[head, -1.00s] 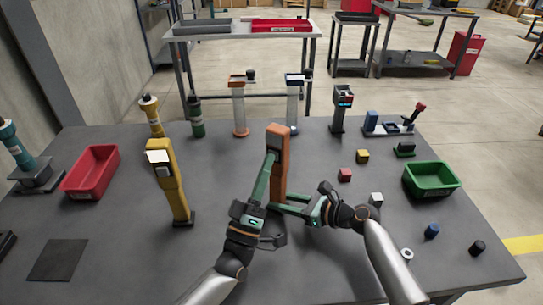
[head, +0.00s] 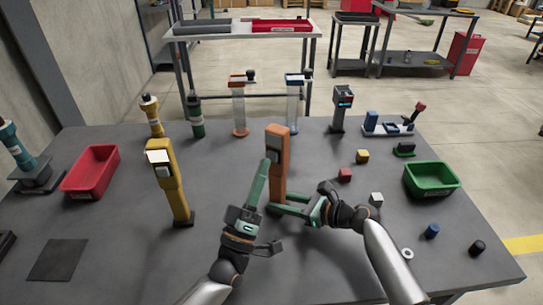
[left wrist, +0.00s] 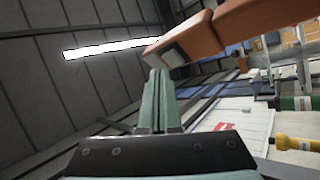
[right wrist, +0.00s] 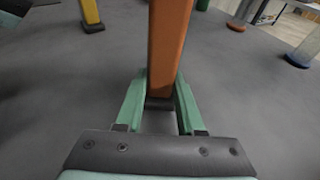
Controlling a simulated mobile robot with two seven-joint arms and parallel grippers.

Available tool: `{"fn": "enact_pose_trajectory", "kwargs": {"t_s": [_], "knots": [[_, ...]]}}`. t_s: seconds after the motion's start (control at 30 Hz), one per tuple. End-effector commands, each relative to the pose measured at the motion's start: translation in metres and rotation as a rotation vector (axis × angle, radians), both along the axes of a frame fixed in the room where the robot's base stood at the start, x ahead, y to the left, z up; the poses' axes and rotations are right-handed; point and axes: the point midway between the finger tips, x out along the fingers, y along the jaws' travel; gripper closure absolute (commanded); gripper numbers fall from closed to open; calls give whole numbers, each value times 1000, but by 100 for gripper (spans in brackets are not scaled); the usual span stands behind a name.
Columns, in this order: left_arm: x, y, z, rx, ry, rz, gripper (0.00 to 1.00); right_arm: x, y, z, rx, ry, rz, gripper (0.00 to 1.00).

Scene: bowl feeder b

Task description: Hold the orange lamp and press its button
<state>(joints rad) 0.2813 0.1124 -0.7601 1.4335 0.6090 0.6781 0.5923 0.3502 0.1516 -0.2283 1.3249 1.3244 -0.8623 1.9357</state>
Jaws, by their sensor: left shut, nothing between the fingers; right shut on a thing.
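The orange lamp (head: 279,150) stands upright near the middle of the table, a tall post with a pale panel (head: 273,156) on its near face. My right gripper (head: 274,210) is shut around the lower post, one finger on each side; the right wrist view shows the orange post (right wrist: 168,45) between the fingers (right wrist: 160,95). My left gripper (head: 265,162) is shut and empty, its tips just left of and below the panel. In the left wrist view the closed fingertips (left wrist: 158,75) are close to the orange lamp head (left wrist: 195,38). I cannot tell whether they touch it.
A yellow lamp (head: 168,185) stands to the left. A red bin (head: 90,172) is at the far left, a green bin (head: 432,180) at the right. The table's front middle is clear.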

Motion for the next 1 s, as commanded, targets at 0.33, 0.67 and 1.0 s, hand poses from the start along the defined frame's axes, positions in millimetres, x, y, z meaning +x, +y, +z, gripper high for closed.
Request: {"fn": "enact_pose_trajectory", "kwargs": {"t_s": [0.33,0.67,1.0], "knots": [[-10,7,-1,0,1,0,100,0,0,0,1,1,-2,100],[-36,25,0,1,1,0,100,0,-1,0,0,0,-2,100],[-41,28,0,0,0,0,100,1,-1,0,0,0,-2,100]]}}
